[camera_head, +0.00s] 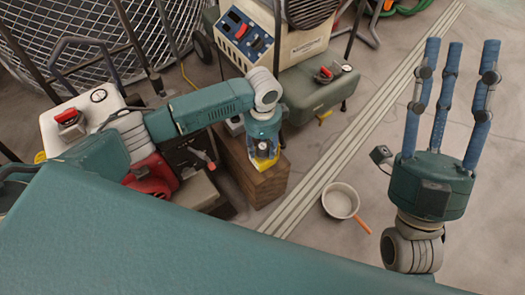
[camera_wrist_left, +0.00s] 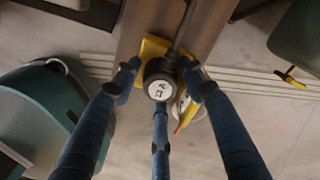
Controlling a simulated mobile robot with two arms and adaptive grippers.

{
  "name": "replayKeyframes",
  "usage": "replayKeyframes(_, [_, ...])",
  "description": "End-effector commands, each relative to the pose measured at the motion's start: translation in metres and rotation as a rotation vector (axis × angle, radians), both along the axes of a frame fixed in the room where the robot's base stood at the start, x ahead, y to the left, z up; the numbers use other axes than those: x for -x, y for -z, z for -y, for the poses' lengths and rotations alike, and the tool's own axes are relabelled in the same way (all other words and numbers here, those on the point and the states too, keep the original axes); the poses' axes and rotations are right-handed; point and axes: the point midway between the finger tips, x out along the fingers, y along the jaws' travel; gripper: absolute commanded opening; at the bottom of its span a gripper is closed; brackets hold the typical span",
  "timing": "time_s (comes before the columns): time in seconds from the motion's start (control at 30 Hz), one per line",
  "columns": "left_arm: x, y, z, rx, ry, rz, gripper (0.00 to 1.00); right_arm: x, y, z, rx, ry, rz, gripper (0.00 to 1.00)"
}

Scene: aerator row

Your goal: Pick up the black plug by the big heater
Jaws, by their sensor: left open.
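The black plug (camera_wrist_left: 161,78) shows in the left wrist view as a dark round body with a white label on its face and a dark cable running up from it. It is over a yellow piece (camera_wrist_left: 152,48) on a wooden block (camera_head: 252,172). My left gripper (camera_head: 263,148) points down over the block in the head view. In the left wrist view its three blue fingers (camera_wrist_left: 161,98) are open and spread around the plug; contact cannot be told. My right gripper (camera_head: 447,62) is open and empty, its fingers pointing up at the right of the head view.
A white pan with an orange handle (camera_head: 341,201) lies on the floor to the right. Pale floor strips (camera_head: 350,135) run past. Floor at right is mostly clear.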

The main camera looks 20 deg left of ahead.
Motion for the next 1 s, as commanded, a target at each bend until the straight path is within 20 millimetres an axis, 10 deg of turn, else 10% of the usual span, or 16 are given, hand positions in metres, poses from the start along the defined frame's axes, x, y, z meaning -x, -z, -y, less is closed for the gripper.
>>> replayKeyframes(0.27, [0.0,0.001,0.0,0.0,0.0,0.0,0.42,0.003,-0.003,0.001,-0.006,-0.001,0.017,0.4])
replayKeyframes(0.5, [0.0,0.001,0.0,0.0,0.0,0.0,0.05,0.003,-0.002,0.001,-0.005,-0.001,0.016,0.4])
replayKeyframes(1.0, [-0.001,-0.008,0.0,0.001,0.001,0.002,0.05,-0.011,0.007,-0.001,0.018,0.004,-0.059,0.4])
